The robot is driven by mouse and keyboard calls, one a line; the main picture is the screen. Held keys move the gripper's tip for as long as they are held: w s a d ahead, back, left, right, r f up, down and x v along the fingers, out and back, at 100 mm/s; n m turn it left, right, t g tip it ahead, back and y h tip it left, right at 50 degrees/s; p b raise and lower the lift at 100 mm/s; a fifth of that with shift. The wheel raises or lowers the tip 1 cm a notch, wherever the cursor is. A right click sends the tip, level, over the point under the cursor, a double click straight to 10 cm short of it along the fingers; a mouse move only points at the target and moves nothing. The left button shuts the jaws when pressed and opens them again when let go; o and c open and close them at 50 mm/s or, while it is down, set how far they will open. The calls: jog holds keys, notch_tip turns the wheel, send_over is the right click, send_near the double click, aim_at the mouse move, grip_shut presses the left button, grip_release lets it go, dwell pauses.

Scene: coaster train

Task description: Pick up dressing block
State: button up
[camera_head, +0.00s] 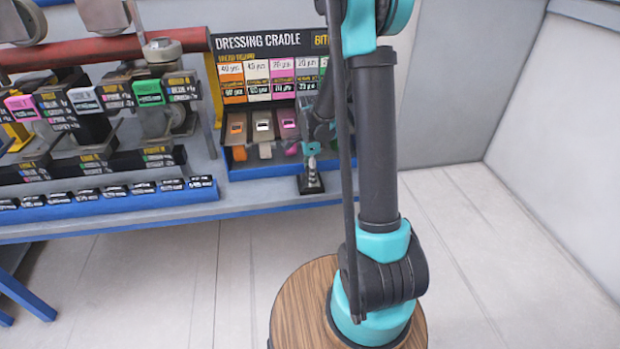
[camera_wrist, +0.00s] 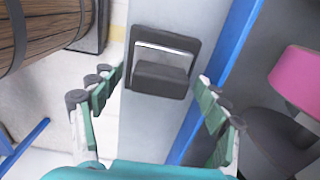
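A dark grey block (camera_wrist: 162,75) on a black square plate is in the wrist view, just beyond my fingertips; I take it to be the dressing block, though no label shows. My gripper (camera_wrist: 160,78) is open, one finger to each side of the block and apart from it. In the head view a small black piece (camera_head: 311,187) stands at the bench's front edge, directly below my gripper (camera_head: 312,157). Further blocks with orange (camera_head: 237,128), white and pink labels sit in the dressing cradle (camera_head: 235,165); my arm hides its right part.
The grey bench (camera_head: 250,199) has a blue front edge. To the left stand label racks, a blue tray (camera_head: 110,201) and a red bar (camera_head: 100,50). In the wrist view a pink-topped part (camera_wrist: 300,78) is close to the right finger. The floor at right is clear.

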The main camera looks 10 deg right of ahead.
jog(key=c, duration=1.5)
jog(key=shift+r, duration=0.1)
